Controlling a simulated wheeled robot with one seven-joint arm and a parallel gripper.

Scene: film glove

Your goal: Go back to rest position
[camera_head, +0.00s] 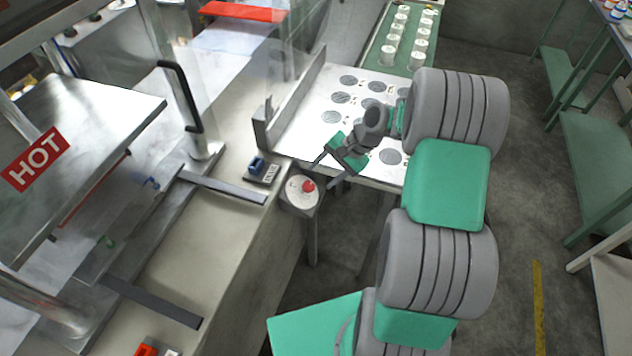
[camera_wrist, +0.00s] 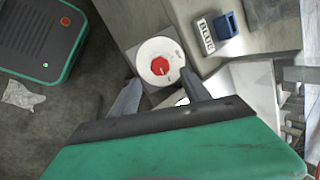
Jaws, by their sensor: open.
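My gripper (camera_head: 328,172) is open and empty in the head view. Its two fingers reach out beside the white round button box with a red button (camera_head: 308,186). In the wrist view the fingers of my gripper (camera_wrist: 160,98) stand apart, with the white disc and red button (camera_wrist: 160,66) beyond them. I cannot tell whether a finger touches the button box. My arm extends over the right edge of the white table with round holes (camera_head: 325,100).
A blue block and label (camera_head: 262,169) sit on the counter (camera_head: 225,230). A HOT-marked metal press (camera_head: 90,120) stands left. Several white cups (camera_head: 388,55) stand on a green surface behind. Green shelving (camera_head: 590,150) is at right; the floor between is clear.

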